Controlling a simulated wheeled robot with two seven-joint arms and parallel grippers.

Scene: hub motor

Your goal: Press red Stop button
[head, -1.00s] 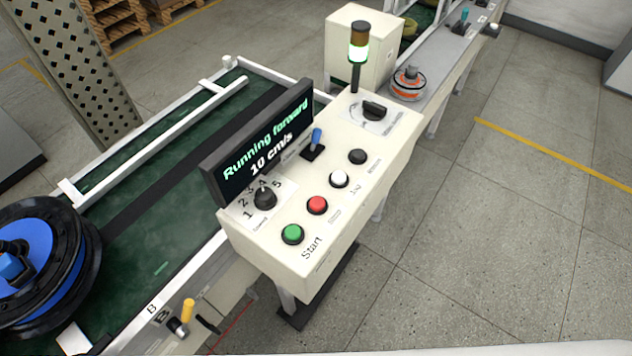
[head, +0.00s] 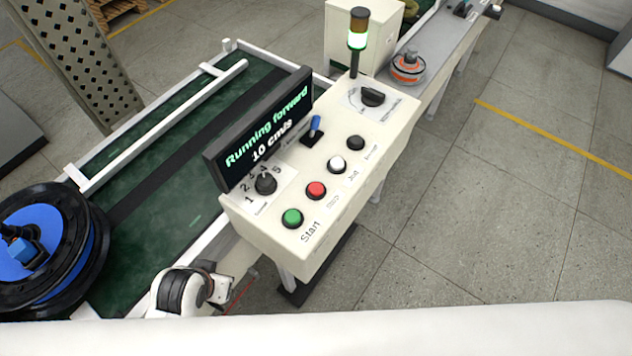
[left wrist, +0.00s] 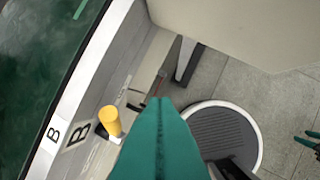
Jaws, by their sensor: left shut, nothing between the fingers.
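The red Stop button (head: 316,190) sits on the sloped top of the cream control box (head: 290,255), between the green Start button (head: 292,218) and a white button (head: 336,164). Nothing covers it. The display (head: 262,130) reads "Running forward 10 cm/s". My left arm shows at the bottom left of the head view, in front of and below the box; its fingertips cannot be made out there. In the left wrist view my left gripper (left wrist: 160,102) has its teal fingers shut and empty, apart from any button. Teal tips at that view's right edge look like my right gripper (left wrist: 311,139).
A green conveyor (head: 150,250) carries a black and blue reel (head: 65,285) at left. The box also bears a black button (head: 355,143), knobs and a blue lever (head: 315,124). A lit signal lamp (head: 358,38) stands behind. A yellow handle (left wrist: 110,120) is near my left fingers.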

